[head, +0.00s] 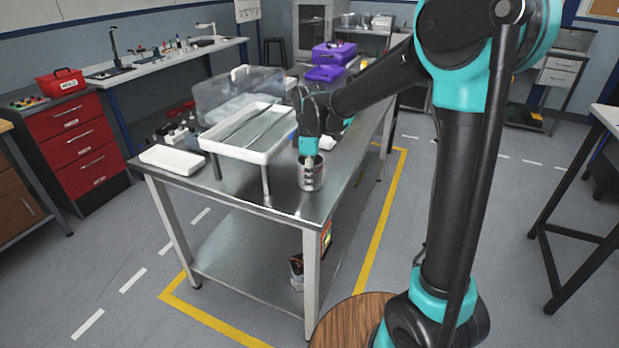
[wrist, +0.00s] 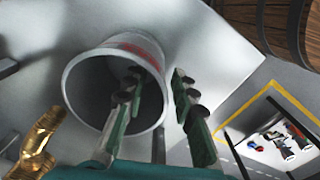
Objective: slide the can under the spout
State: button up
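The can (head: 316,183) is a grey-white metal cylinder standing upright near the right edge of the steel table. In the wrist view its open mouth faces the camera, with a red mark on its side (wrist: 138,48). My gripper (head: 309,165) points down at the can. In the wrist view the gripper (wrist: 158,80) straddles the can wall, with one finger inside the mouth and the other outside. A gap shows between the fingers and the wall, so it looks open. A brass spout (wrist: 38,142) shows left of the can, apart from it. I cannot make out the spout in the head view.
A white raised tray (head: 225,148) on legs stands left of the can on the steel table (head: 215,190). A low white tray (head: 172,159) lies at the front left corner. A clear box (head: 225,90) and purple cases (head: 333,57) are farther back. The table's right edge is close.

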jog(key=shift+c, duration=0.4)
grip_shut()
jog(key=shift+w, duration=0.2)
